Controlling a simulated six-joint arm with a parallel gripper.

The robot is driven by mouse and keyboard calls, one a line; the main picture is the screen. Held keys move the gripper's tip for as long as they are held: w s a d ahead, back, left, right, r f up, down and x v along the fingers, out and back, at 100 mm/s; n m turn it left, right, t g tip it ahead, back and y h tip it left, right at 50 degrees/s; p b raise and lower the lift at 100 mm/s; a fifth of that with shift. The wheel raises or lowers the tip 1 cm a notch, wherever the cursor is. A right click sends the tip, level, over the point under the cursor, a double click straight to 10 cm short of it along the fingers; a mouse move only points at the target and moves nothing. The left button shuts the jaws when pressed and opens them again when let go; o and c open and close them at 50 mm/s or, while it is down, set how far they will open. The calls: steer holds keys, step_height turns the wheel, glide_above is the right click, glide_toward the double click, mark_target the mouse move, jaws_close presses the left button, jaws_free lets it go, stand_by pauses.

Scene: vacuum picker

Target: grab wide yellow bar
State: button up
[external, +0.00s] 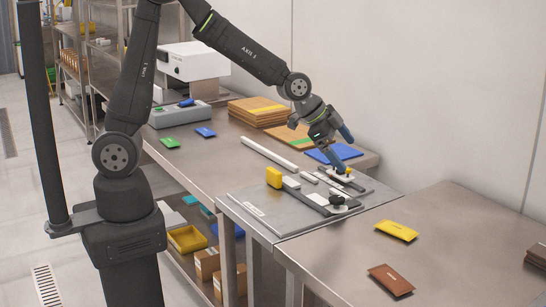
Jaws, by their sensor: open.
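A flat, wide yellow bar (396,231) lies on the bare metal table at the right. A smaller upright yellow block (273,177) stands on the grey plate at the left end of a dark rail. My gripper (341,166) is open, low over the far right part of the grey plate, left of and behind the flat yellow bar. Its fingertips are close to a small white and yellow piece (348,175). I cannot tell whether they touch it. Nothing is visibly held.
The grey plate (250,208) carries dark rails and a black knob (337,200). A brown flat piece (391,280) lies in front of the yellow bar. A blue sheet (336,152) and stacked brown boards (257,110) are behind. The right table has free room around the bar.

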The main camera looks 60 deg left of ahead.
steer(key=c, duration=0.6)
steer(key=shift+c, duration=0.2)
steer(key=m+g, duration=0.5)
steer(key=g, duration=0.1)
glide_above(391, 225)
steer(key=a, duration=0.3)
steer(key=shift+h, duration=0.3)
steer(key=f, duration=0.8)
steer(key=shift+s+d+f, duration=0.1)
steer(key=shift+d+f, duration=0.1)
steer(key=shift+f, duration=0.05)
steer(key=shift+x, duration=2.7)
steer(key=shift+c, duration=0.2)
